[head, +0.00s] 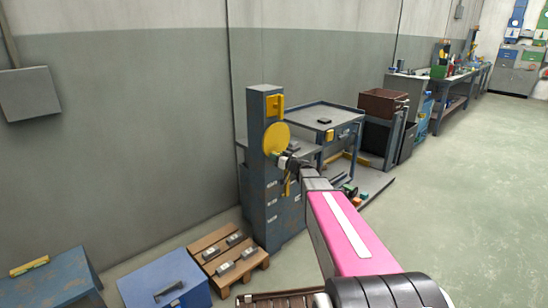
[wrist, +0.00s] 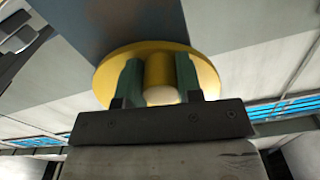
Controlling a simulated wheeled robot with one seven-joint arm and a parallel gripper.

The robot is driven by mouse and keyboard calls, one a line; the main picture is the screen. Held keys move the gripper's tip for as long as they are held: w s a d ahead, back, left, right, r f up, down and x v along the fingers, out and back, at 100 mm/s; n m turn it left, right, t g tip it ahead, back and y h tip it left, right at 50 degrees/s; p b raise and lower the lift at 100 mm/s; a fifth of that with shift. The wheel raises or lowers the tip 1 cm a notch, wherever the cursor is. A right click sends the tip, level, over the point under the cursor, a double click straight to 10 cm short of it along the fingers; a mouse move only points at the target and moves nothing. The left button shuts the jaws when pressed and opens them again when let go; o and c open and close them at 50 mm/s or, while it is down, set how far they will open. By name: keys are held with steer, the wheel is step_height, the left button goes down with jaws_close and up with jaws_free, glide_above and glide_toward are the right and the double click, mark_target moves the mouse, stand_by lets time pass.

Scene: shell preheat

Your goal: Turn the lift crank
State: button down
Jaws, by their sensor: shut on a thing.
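The lift crank shows as a yellow disc (head: 276,137) on the side of a blue-grey post (head: 264,170) in the head view. In the wrist view the yellow disc (wrist: 207,70) fills the upper middle, with a yellow knob (wrist: 159,75) standing out from it. My gripper (wrist: 160,82) is shut on this knob, one green finger on each side. In the head view my gripper (head: 280,156) is at the lower edge of the disc, small and partly hidden by my wrist.
A yellow bracket (head: 276,105) sits on the post above the disc. A pallet (head: 228,256) with several metal blocks lies to the left on the floor. A blue-grey cart (head: 320,112) stands behind the post. Open floor (head: 450,200) lies to the right.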

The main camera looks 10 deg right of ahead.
steer(key=n, duration=0.1)
steer(key=w+d+n, duration=0.1)
steer(key=shift+d+f+n, duration=0.15)
steer(key=shift+f+n, duration=0.15)
steer(key=shift+w+d+n, duration=0.45)
steer(key=shift+d+n, duration=0.2)
steer(key=shift+n, duration=0.55)
steer(key=c, duration=0.8)
jaws_free()
steer(key=v, duration=1.1)
steer(key=shift+w, duration=0.1)
